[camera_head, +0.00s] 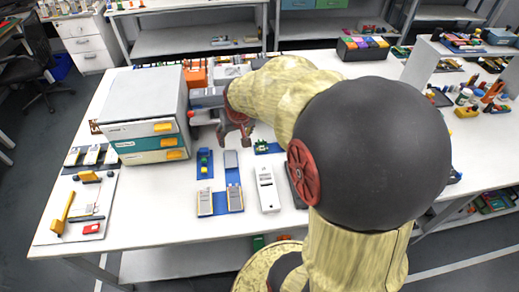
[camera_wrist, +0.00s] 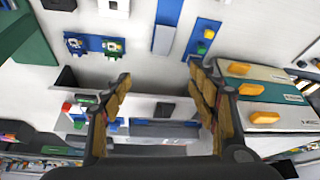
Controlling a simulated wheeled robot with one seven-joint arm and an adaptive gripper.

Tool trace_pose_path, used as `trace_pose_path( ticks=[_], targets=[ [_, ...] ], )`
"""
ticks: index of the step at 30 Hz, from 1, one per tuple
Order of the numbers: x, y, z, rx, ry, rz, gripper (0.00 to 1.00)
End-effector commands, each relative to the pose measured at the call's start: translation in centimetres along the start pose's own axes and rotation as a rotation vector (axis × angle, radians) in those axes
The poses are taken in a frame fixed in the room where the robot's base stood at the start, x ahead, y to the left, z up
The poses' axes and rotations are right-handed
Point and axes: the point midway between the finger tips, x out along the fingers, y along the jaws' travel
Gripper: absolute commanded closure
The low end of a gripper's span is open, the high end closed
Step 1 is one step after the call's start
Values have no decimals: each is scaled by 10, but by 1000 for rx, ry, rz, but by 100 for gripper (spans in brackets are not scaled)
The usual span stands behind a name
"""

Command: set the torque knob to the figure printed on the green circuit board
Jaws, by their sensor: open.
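My gripper (camera_head: 236,137) is above the white table, just right of the drawer cabinet. In the wrist view my gripper (camera_wrist: 160,73) is open, with its two fingers wide apart and nothing between them. Small green parts (camera_head: 263,147) stand on a blue base to the right of my gripper; they also show in the wrist view (camera_wrist: 112,46) at upper left. I cannot tell whether one is the green circuit board, and no printed figure is readable. I cannot make out the torque knob. A white handset-like device (camera_head: 267,190) lies on the table nearer the front.
The drawer cabinet (camera_head: 147,115) with yellow handles stands close to my gripper's left. Blue trays (camera_head: 221,200) with grey cells lie in front. An orange holder (camera_head: 195,73) is behind. A white board (camera_head: 73,210) with a yellow-handled tool lies at left. My arm hides the table's right middle.

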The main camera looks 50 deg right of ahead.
Motion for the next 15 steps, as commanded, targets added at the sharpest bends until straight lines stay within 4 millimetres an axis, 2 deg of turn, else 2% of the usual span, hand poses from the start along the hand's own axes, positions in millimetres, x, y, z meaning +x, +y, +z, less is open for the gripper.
trace_pose_path(
  ticks=[1, 3, 6, 10, 15],
  targets=[
    [32, 24, 2, 43, -15, 19, 41],
    [63, 52, 1, 89, -19, 39, 41],
    [98, 84, 6, 141, -26, 62, 41],
    [124, 109, 11, 180, -29, 79, 41],
    [143, 119, 14, 194, -31, 86, 41]
  ],
)
